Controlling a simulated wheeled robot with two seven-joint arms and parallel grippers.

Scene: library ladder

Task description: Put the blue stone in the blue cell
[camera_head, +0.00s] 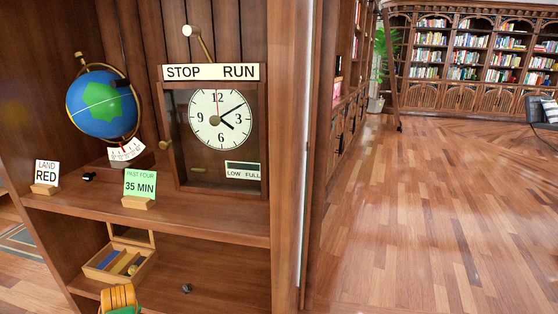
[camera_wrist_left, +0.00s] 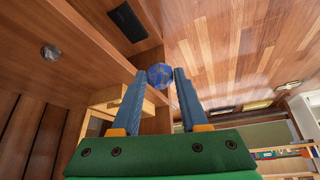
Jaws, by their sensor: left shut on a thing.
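The blue stone (camera_wrist_left: 160,76), round and mottled, is between the fingertips of my left gripper (camera_wrist_left: 160,80) in the left wrist view. The gripper is shut on it and holds it near the tips. In the head view a green and orange part, apparently of my left gripper (camera_head: 120,298), shows at the bottom edge; the stone is hidden there. An open wooden box (camera_head: 142,271) stands on the lower shelf, just beyond the gripper. Its inside has a blue cell (camera_head: 108,260) beside yellowish ones. Its wood partly shows behind the left finger in the wrist view (camera_wrist_left: 107,97).
A small dark grey lump (camera_head: 186,288) lies on the lower shelf, right of the box. The upper shelf (camera_head: 220,220) hangs above, with a globe (camera_head: 100,104), a clock (camera_head: 219,120) and cards. A wooden post (camera_head: 290,150) bounds the right side; open floor lies beyond.

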